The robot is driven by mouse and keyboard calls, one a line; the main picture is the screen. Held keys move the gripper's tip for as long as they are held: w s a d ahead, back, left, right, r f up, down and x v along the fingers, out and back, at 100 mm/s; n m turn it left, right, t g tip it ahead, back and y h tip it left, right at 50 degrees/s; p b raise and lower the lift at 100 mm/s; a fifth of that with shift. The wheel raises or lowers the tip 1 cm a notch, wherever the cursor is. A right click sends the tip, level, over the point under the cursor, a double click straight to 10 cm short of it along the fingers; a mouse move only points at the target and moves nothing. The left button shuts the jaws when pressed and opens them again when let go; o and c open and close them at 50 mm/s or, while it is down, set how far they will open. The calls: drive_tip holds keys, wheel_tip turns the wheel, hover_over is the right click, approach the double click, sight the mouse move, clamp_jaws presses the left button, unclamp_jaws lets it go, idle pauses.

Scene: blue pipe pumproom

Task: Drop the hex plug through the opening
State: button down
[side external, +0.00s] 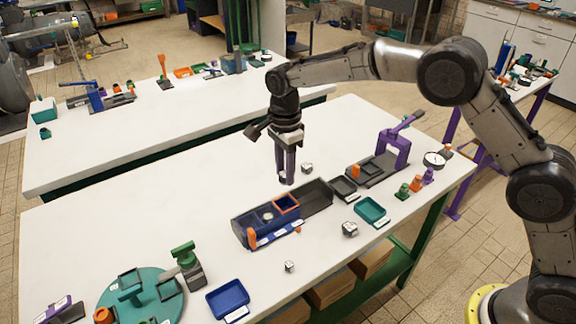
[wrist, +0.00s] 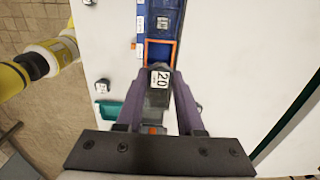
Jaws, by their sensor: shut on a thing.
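My gripper (side external: 287,180) points down with its purple fingers closed on a small piece, which I take to be the hex plug. In the wrist view a white face of the plug (wrist: 160,78), marked 20, shows between the fingertips (wrist: 158,90). In the side view the fingers mostly hide it. An orange-rimmed opening (side external: 286,203) is on the blue box (side external: 240,229). In the wrist view the opening (wrist: 147,53) lies just beyond the plug. The plug is held above the box's level; exact height is unclear.
A dark open channel (side external: 318,193) adjoins the box at right. Loose pale pieces lie on the table (side external: 349,229), (side external: 307,168), (side external: 290,266). A teal tray (side external: 370,211), a blue tray (side external: 228,299) and a purple lever press (side external: 394,148) stand around. The table's left middle is clear.

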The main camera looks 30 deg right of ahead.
sight(285, 194)
drive_tip(key=shift+f, duration=3.8)
drive_tip(key=shift+c, duration=2.2)
unclamp_jaws()
drive_tip(key=shift+r, duration=3.5)
drive_tip(key=shift+d, duration=0.1)
